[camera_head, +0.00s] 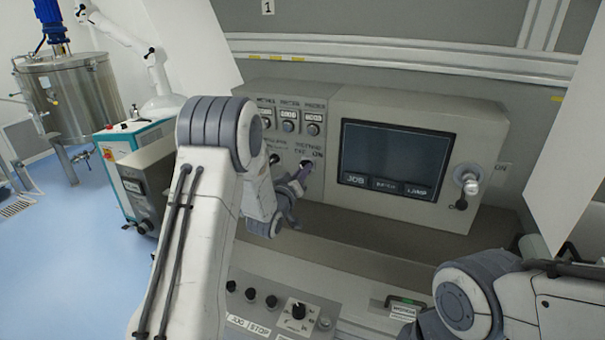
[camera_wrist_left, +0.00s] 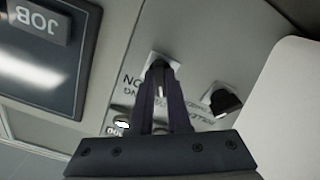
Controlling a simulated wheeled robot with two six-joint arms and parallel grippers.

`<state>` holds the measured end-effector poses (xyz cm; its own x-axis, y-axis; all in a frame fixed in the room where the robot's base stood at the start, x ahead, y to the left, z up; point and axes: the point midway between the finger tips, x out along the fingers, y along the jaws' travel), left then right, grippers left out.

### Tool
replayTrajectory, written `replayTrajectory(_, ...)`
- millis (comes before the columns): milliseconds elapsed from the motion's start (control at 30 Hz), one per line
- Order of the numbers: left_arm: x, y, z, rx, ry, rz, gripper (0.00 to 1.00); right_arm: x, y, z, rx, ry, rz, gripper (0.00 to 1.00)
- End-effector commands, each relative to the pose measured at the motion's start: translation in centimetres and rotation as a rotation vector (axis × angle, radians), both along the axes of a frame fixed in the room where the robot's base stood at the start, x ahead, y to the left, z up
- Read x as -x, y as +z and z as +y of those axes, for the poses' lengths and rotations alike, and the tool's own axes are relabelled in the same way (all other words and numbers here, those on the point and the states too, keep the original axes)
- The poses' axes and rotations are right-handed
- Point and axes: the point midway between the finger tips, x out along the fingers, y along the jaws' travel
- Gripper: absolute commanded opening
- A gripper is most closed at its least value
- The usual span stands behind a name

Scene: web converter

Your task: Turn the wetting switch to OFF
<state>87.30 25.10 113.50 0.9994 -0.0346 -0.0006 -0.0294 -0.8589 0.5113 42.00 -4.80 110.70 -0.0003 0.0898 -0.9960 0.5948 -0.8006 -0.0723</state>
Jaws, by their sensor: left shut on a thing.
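The wetting switch (camera_head: 307,164) is a small dark knob on the grey control panel, just left of the screen, with "ON" printed beside it. My left gripper (camera_head: 299,178) reaches it from the lower left. In the left wrist view, the fingers of my left gripper (camera_wrist_left: 163,80) are closed on the wetting switch (camera_wrist_left: 163,62), against its light plate. The fingers hide most of the knob, so its exact angle is unclear. My right gripper is out of view; only part of my right arm shows at the lower right.
A black knob (camera_wrist_left: 225,102) sits beside the switch. Several buttons (camera_head: 288,126) are above it. The screen (camera_head: 393,160) and a lever switch (camera_head: 466,180) are to the right. A lower panel with a rotary knob (camera_head: 298,309) is below.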

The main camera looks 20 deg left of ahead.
Motion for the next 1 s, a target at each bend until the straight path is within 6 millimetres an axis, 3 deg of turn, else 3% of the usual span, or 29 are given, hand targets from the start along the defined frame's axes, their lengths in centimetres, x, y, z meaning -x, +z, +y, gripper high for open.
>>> replayTrajectory(300, 0.0, 0.0, 0.0, 0.004, 0.001, 0.0, 0.0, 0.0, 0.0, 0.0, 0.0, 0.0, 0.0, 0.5)
replayTrajectory(333, 0.0, 0.0, 0.0, 0.004, 0.001, 0.0, 0.19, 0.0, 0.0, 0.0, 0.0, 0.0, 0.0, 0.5)
replayTrajectory(400, 0.0, 0.0, 0.0, 0.004, 0.001, 0.0, 0.45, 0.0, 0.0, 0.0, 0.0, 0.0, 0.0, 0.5)
replayTrajectory(767, 0.2, 0.0, 0.0, 0.002, 0.001, 0.0, 0.45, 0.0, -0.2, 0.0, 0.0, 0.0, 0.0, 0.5)
replayTrajectory(1000, 3.6, -0.3, 0.2, 0.002, 0.003, -0.001, 0.45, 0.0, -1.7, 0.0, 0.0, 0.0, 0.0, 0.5)
